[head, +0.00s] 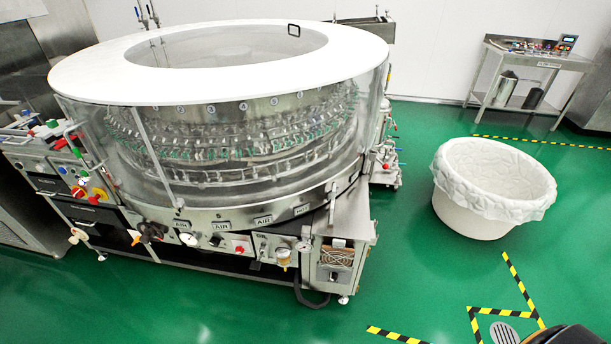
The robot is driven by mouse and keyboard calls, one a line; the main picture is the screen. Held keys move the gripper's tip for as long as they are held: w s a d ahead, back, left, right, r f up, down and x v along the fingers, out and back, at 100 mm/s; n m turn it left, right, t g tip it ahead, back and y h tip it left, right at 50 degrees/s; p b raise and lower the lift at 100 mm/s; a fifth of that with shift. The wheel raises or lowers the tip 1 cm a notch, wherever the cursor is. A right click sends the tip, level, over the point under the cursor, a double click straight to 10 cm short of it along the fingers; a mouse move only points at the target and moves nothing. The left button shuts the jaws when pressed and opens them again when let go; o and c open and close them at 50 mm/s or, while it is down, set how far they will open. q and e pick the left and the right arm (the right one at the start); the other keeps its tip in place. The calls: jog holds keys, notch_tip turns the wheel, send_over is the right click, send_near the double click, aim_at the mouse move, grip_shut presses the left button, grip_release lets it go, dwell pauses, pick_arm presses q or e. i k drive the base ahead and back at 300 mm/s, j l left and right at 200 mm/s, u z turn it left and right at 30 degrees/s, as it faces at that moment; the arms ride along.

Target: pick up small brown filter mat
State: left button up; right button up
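A small brownish, lattice-patterned square (337,257) shows on the front face of the metal box at the machine's front right corner. It looks like a filter mat or its cover, but it is too small to tell which. Neither of my grippers is in view.
The large round washer (250,205) with a white ring top fills the left and centre. A white lined tub (488,215) stands on the green floor at the right. A steel table (525,75) is at the back right.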

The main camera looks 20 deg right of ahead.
aim_at(337, 244)
jog(key=z, duration=0.9)
